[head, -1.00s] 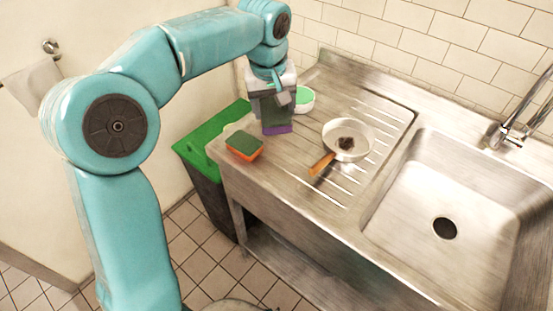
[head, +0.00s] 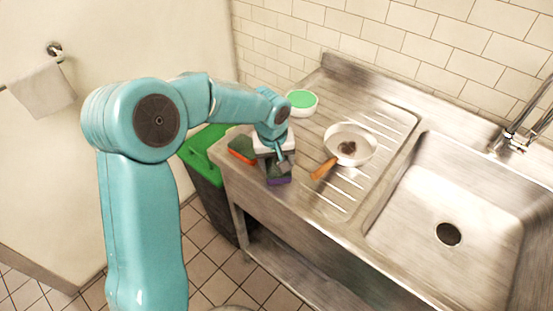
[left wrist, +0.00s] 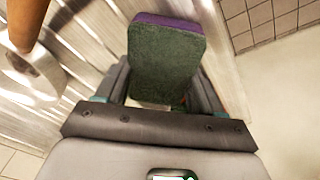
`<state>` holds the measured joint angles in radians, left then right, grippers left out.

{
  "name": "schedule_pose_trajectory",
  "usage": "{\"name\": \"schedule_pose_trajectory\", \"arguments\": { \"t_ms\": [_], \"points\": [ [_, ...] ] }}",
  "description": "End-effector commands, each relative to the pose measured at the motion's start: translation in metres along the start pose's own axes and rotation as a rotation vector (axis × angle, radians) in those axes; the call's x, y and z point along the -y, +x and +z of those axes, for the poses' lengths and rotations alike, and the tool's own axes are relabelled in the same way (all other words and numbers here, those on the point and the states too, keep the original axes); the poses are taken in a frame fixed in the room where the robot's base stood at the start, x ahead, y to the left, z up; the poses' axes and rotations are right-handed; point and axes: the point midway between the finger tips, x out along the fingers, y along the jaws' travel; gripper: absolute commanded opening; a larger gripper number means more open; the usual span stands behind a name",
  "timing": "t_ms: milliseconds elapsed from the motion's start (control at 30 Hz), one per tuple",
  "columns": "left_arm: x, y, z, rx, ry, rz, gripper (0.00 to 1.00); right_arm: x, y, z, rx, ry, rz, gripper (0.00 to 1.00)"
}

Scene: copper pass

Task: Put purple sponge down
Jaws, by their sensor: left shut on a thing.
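The purple sponge (head: 279,180) has a dark green scouring face and a purple edge. It is in my left gripper (head: 277,168), over the front edge area of the steel drainboard. In the left wrist view the sponge (left wrist: 165,55) sits between the fingers of the left gripper (left wrist: 160,90), its green face toward the camera. I cannot tell whether its lower edge touches the drainboard. My right gripper is in no view.
An orange and green sponge (head: 241,149) lies just left of my gripper, partly hidden. A pan (head: 365,145) with a wooden handle and dark residue stands to the right. A white and green bowl (head: 302,102) stands behind. A green-lidded bin (head: 200,150) stands at the left; the sink (head: 440,190) is at the right.

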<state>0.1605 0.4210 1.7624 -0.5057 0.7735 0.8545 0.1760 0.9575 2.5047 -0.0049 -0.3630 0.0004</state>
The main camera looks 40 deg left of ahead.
Motion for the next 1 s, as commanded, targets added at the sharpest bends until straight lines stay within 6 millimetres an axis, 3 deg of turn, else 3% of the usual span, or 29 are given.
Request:
{"name": "schedule_pose_trajectory", "arguments": {
  "t_ms": [267, 300, 367, 400, 667, 800, 1000],
  "points": [
    [0.000, 0.005, 0.001, 0.000, 0.001, 0.000, 0.19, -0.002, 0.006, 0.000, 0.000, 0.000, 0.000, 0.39],
    [0.000, 0.005, 0.001, 0.000, 0.001, 0.000, 0.70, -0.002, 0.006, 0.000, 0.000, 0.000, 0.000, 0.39],
    [0.000, 0.004, 0.001, 0.000, 0.001, 0.000, 0.90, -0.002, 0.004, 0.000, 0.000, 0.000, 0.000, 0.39],
    [0.000, 0.004, 0.001, 0.000, 0.001, 0.000, 0.93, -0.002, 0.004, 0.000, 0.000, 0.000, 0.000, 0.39],
    [0.000, 0.002, 0.001, 0.000, 0.001, 0.000, 0.93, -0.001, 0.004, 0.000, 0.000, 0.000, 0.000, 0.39],
    [-0.001, -0.008, -0.001, -0.003, 0.001, 0.002, 0.93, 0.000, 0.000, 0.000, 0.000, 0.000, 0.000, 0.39],
    [-0.001, -0.054, -0.001, -0.006, 0.000, 0.004, 0.93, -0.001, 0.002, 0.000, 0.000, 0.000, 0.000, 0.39]
  ]
}}
